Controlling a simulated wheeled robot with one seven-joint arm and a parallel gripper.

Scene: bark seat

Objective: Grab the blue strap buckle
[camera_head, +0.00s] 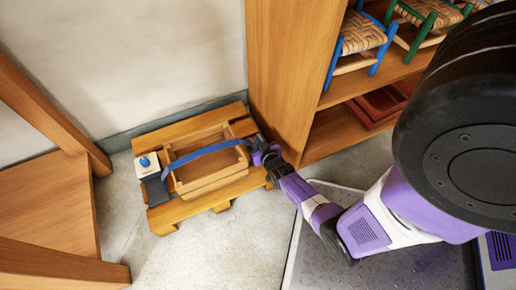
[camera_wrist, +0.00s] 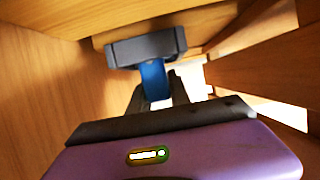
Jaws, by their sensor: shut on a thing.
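A blue strap (camera_head: 208,153) arches over an open wooden crate (camera_head: 190,187) on a wooden pallet (camera_head: 160,215). Its left end runs to a dark plate beside a white block with a blue knob (camera_head: 145,161). At its right end, my gripper (camera_head: 262,150) is at the pallet's edge beside the cabinet. In the wrist view, the blue buckle piece (camera_wrist: 153,78) sits between the two dark fingers of my gripper (camera_wrist: 158,92), which are shut on it. A dark grey bracket (camera_wrist: 145,48) is just beyond the fingertips. The fingers hide part of the buckle.
A wooden cabinet (camera_head: 277,75) stands close behind my gripper. Its shelves hold small woven stools (camera_head: 360,32) and a reddish tray (camera_head: 378,106). A wooden frame (camera_head: 45,200) stands at the left. The concrete floor (camera_head: 215,258) in front of the pallet is clear.

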